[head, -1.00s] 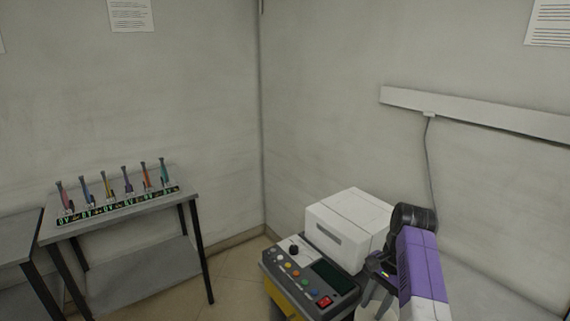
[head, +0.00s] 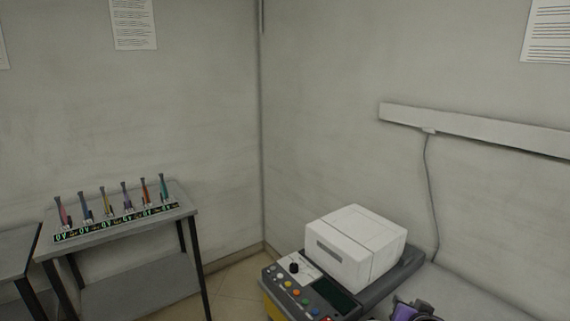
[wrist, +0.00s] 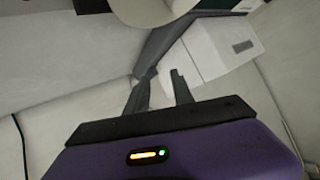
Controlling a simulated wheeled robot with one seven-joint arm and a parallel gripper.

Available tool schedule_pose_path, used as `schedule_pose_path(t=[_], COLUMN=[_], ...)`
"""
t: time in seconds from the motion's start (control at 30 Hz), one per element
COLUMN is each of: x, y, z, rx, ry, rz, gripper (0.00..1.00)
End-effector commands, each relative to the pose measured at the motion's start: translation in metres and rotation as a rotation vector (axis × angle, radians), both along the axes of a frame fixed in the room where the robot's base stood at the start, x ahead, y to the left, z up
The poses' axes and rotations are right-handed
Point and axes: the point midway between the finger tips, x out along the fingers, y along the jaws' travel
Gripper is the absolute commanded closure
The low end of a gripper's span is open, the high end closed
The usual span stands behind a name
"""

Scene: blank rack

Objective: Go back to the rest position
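My gripper shows in the wrist view (wrist: 160,95) with its two dark fingers apart and nothing between them. In the head view only a purple and black part of my arm shows at the bottom right edge; the fingertips are out of that picture. In the wrist view a white box-shaped machine lies beyond the fingers, upper right, apart from them.
A white box machine (head: 355,245) sits on a dark base with a panel of coloured buttons and a small screen (head: 335,293). At left a grey table (head: 120,235) bears a rack (head: 117,222) of several coloured pipette-like tools. A cable (head: 430,190) hangs from the wall rail.

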Motion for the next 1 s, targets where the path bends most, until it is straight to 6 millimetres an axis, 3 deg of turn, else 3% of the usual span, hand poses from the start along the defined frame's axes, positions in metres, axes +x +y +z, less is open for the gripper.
schedule_pose_path(t=[0.13, 0.47, 1.0], x=[-0.049, -0.169, -0.376], y=[0.004, 0.033, 0.089], z=[-0.008, 0.002, 0.057], rx=[-0.116, -0.303, -0.396], ry=[-0.112, -0.312, -0.464], rz=[0.049, 0.153, 0.267], gripper=[0.71, 0.71, 0.71])
